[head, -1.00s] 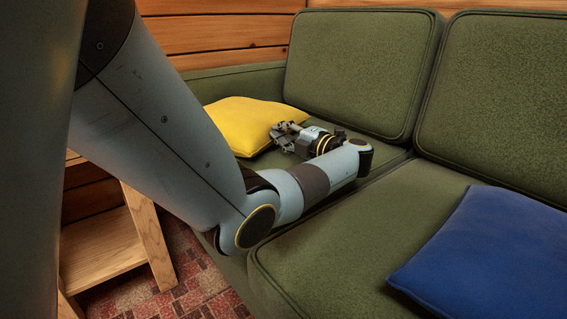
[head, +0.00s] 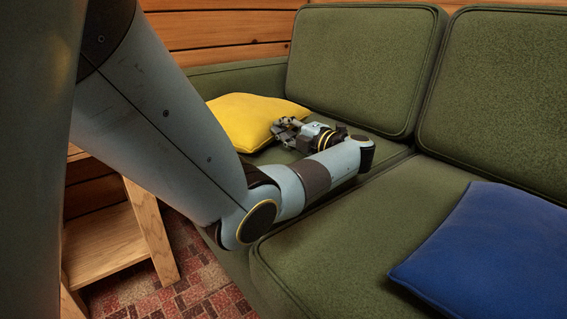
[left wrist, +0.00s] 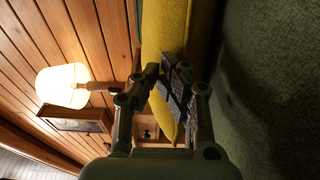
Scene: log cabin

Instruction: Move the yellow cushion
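The yellow cushion (head: 245,115) lies at the far left of the green sofa seat in the head view. My left gripper (head: 282,127) is at its right front edge, low over the seat. In the left wrist view, the cushion (left wrist: 165,25) runs away between and behind the fingertips of my left gripper (left wrist: 164,76). The fingertips are close together, with a strip of yellow between them. One finger pad covers part of the cushion edge, so I cannot tell whether they pinch it. My right gripper is not in view.
A blue cushion (head: 490,250) lies on the near right seat. The green backrests (head: 360,70) stand behind. A wooden step-like piece (head: 110,245) stands at the left over a patterned rug (head: 195,285). A lit lamp (left wrist: 62,85) shows in the left wrist view. The middle seat is clear.

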